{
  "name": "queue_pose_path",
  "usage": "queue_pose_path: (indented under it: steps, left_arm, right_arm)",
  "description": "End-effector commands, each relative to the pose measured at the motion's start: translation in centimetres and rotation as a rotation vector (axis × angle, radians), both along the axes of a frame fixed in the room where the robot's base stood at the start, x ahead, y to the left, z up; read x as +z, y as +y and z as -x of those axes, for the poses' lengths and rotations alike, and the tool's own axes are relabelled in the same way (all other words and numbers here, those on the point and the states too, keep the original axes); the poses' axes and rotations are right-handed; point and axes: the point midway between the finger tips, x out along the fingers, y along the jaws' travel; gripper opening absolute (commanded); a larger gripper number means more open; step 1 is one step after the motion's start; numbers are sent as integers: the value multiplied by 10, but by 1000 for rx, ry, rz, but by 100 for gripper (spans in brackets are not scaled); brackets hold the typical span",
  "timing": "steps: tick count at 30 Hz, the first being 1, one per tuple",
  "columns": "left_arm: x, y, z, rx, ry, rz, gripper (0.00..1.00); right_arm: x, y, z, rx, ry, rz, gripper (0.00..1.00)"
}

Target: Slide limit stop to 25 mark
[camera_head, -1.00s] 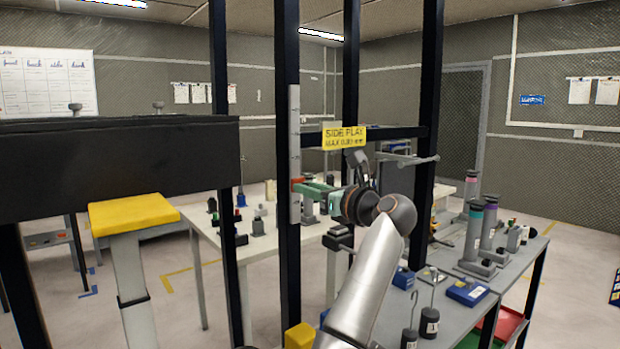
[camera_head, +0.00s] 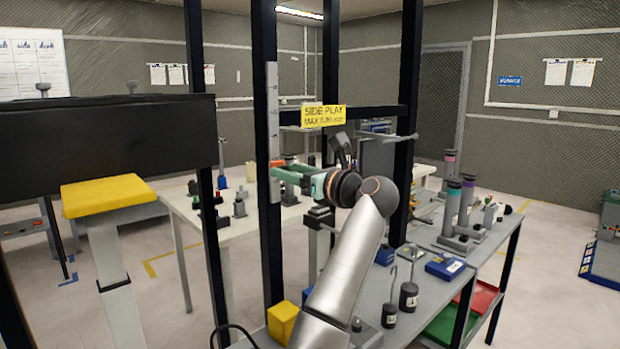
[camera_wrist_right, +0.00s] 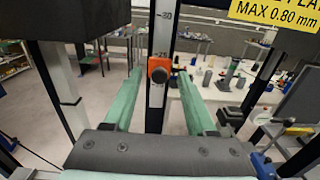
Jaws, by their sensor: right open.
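The limit stop is an orange block with a dark round knob (camera_wrist_right: 158,70) on a pale scale strip (camera_head: 272,110) fixed to a black upright post. In the right wrist view, the stop sits just below the 25 label (camera_wrist_right: 163,54), and the 30 label (camera_wrist_right: 165,16) is higher up. My right gripper (camera_wrist_right: 160,74) is open, with one green finger on each side of the stop and a visible gap on both sides. In the head view, its fingertips (camera_head: 278,172) are at the orange stop (camera_head: 277,162). My left gripper is not in view.
A yellow "SIDE PLAY" sign (camera_head: 323,115) hangs on a crossbar right of the post. A yellow-padded stand (camera_head: 105,192) and black beam (camera_head: 100,145) are at left. A grey bench (camera_head: 420,270) with weights and fixtures stands at right.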

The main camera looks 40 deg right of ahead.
Motion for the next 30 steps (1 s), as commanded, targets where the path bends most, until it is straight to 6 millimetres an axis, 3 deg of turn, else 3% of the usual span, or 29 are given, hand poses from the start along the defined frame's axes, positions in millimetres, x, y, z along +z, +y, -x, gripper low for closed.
queue_pose_path:
  steps: [12, 18, 30]
  left_arm:
    - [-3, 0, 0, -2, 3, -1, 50]
    - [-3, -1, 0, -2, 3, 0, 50]
    - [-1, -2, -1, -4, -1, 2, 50]
  right_arm:
    - [0, -6, 78, -3, -2, 0, 57]
    - [0, -9, 107, -2, -1, 1, 57]
    - [-1, -9, 117, 1, 1, -1, 57]
